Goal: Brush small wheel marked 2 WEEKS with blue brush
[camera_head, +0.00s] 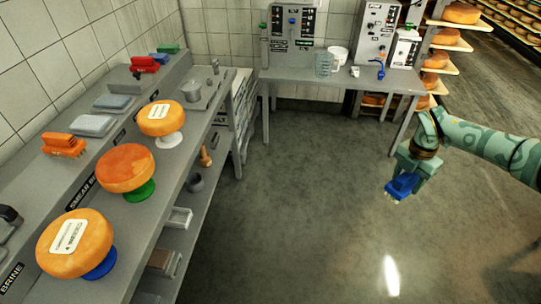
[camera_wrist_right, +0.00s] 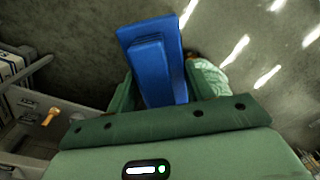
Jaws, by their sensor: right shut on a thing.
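My right gripper (camera_head: 402,178) is at the right of the head view, over open floor and well away from the wheels. It is shut on the blue brush (camera_head: 401,187), which also fills the middle of the right wrist view (camera_wrist_right: 155,60). Three orange wheels stand on the left bench. The near wheel (camera_head: 75,243) is on a blue stand and has a white label. The middle wheel (camera_head: 125,168) is on a green stand with no label visible. The far wheel (camera_head: 161,118) is on a white stand and has a white label. The label writing is too small to read. My left gripper is out of view.
An orange brush (camera_head: 65,145), a red brush (camera_head: 144,64) and a green brush (camera_head: 168,49) lie on the bench's raised ledge. A back table (camera_head: 340,78) carries a clear jug (camera_head: 324,64). The floor between is clear.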

